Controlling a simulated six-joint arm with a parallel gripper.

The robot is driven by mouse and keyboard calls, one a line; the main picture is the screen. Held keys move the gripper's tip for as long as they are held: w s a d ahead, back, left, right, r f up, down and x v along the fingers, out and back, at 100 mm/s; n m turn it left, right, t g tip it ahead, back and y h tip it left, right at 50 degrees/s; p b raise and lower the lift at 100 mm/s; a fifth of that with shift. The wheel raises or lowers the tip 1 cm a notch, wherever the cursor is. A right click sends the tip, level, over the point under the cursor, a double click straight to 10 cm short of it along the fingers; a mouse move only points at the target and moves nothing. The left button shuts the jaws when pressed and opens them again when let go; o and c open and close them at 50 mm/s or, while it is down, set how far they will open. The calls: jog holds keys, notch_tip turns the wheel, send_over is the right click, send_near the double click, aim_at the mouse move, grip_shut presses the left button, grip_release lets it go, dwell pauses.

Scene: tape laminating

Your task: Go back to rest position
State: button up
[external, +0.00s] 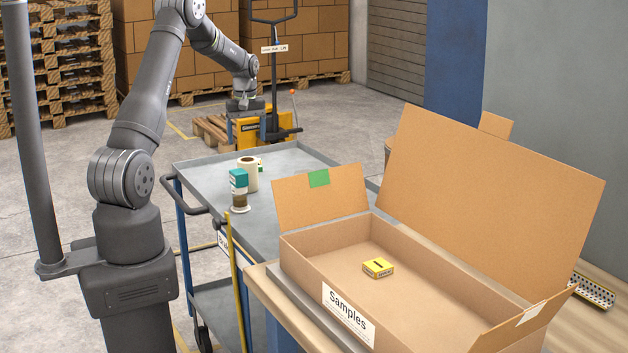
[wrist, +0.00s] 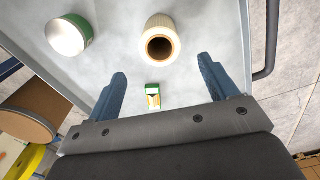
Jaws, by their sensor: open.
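My gripper (external: 244,112) is raised over the far end of the grey cart (external: 300,158) in the external view. In the wrist view its two blue fingers (wrist: 161,68) stand wide apart with nothing held between them. A cream tape roll (wrist: 161,40) stands on the cart beyond the fingertips; it also shows in the external view (external: 249,176). A small green, white and yellow box (wrist: 153,97) lies on the cart below the gap between the fingers, apart from them. A white and green round item (wrist: 68,36) is at upper left in the wrist view.
An open cardboard Samples box (external: 303,268) stands on the near table with a small yellow box (external: 377,267) inside. A teal-topped item (external: 238,180) stands on the cart. A yellow pallet truck (external: 250,130) and stacked cartons are behind.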

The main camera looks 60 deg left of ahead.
aim_at(247, 160)
notch_tip(247, 160, down, 12)
jog(key=shift+r, duration=1.75)
